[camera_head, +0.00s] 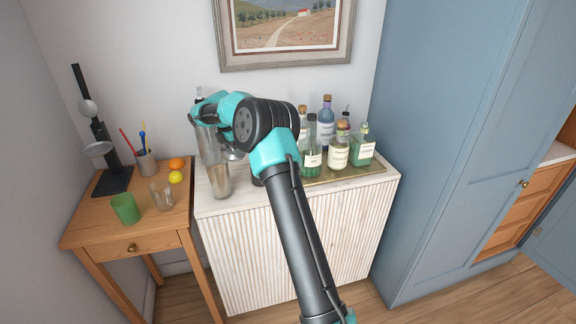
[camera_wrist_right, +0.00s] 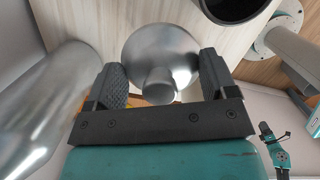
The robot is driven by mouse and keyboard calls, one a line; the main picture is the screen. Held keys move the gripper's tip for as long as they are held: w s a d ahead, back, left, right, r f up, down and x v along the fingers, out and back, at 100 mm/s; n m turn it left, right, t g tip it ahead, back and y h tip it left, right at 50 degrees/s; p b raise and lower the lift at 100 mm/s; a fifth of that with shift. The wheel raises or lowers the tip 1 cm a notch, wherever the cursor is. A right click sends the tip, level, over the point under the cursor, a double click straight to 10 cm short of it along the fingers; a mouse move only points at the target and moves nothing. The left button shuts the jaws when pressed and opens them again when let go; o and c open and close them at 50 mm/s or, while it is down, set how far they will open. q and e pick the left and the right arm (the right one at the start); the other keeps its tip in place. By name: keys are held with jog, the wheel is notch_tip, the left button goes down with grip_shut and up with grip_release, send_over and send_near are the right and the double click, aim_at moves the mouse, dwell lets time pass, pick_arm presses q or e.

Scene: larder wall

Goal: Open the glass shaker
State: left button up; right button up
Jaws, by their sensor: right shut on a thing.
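The fingertips are hidden behind my own arm there. My left gripper does not show in the head view.
Several bottles (camera_head: 338,150) stand on a tray (camera_head: 345,176) right of my arm. A wooden side table (camera_head: 150,232) at the left holds a green cup (camera_head: 125,208), a clear glass (camera_head: 161,194) and fruit (camera_head: 175,177). A tall blue cupboard (camera_head: 445,130) bounds the right.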

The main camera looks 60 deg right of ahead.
aim_at(236, 159)
jog(key=shift+f, duration=2.5)
jog(key=shift+f, duration=2.45)
jog(key=o, duration=1)
jog(key=shift+f, duration=0.1)
jog(key=r, duration=0.4)
jog(key=a+r, duration=0.1)
jog(key=r, duration=0.3)
jog(key=a+r, duration=0.1)
jog(key=r, duration=0.3)
jog(key=shift+w, duration=0.25)
